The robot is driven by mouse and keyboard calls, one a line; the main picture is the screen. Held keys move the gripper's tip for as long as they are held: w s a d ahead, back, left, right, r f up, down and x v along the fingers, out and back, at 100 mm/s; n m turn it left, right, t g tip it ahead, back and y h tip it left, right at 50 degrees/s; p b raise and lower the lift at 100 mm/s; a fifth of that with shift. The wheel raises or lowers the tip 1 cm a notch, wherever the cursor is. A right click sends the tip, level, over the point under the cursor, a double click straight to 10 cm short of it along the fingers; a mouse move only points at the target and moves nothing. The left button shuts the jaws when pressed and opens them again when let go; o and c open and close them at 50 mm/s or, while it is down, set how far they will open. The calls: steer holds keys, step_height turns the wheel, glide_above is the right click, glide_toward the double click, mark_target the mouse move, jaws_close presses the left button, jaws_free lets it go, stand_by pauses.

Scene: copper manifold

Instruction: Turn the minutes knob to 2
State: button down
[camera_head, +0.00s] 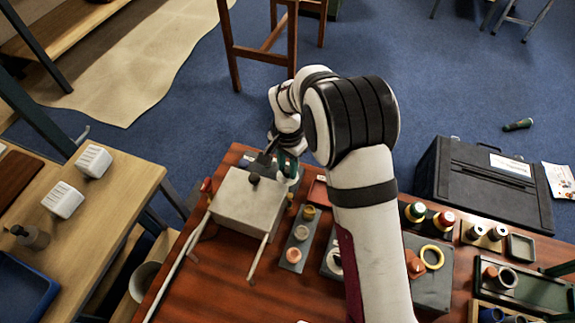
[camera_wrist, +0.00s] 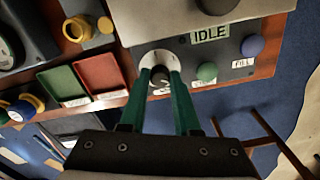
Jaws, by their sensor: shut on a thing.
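The green fingers of my gripper (camera_wrist: 160,78) are shut on the dark knob, one on each side. The dial's marks and the knob's setting are too small and partly covered to read. The knob is hidden in the head view.
A green tray (camera_wrist: 62,90) and a red tray (camera_wrist: 99,74) lie left of the panel in the wrist view. Small parts on holders (camera_head: 298,240) stand right of the unit. A black case (camera_head: 484,185) lies on the blue floor at right.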

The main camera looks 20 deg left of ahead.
mark_target(288, 170)
stand_by(0.3)
steer(key=c, duration=0.6)
jaws_free()
step_height(288, 170, up, 16)
steer(key=shift+f, duration=0.1)
